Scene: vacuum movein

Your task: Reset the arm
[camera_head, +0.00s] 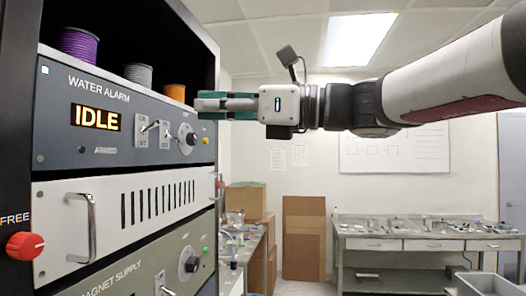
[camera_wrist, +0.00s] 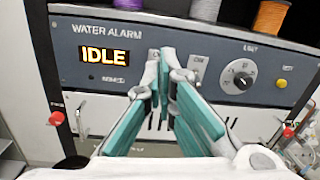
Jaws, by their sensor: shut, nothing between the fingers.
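My gripper (camera_head: 204,103) is shut and empty at the end of my outstretched arm, which comes in from the right in the head view. Its fingertips point left toward the WATER ALARM panel (camera_head: 80,135), near the toggle switches and dial (camera_head: 187,134). I cannot tell whether they touch the panel. In the wrist view the teal-sided fingers (camera_wrist: 165,65) meet in front of the panel and hide part of the switches. The panel's display (camera_wrist: 104,56) reads IDLE. Its dial (camera_wrist: 238,76) shows right of the fingers.
Purple, grey and orange spools (camera_head: 79,43) stand on top of the panel. Below it are a vented white panel with a handle (camera_head: 82,227), a red FREE knob (camera_head: 25,245) and the MAGNET SUPPLY panel (camera_head: 130,275). Cardboard boxes (camera_head: 245,198) and a workbench (camera_head: 400,243) stand farther back.

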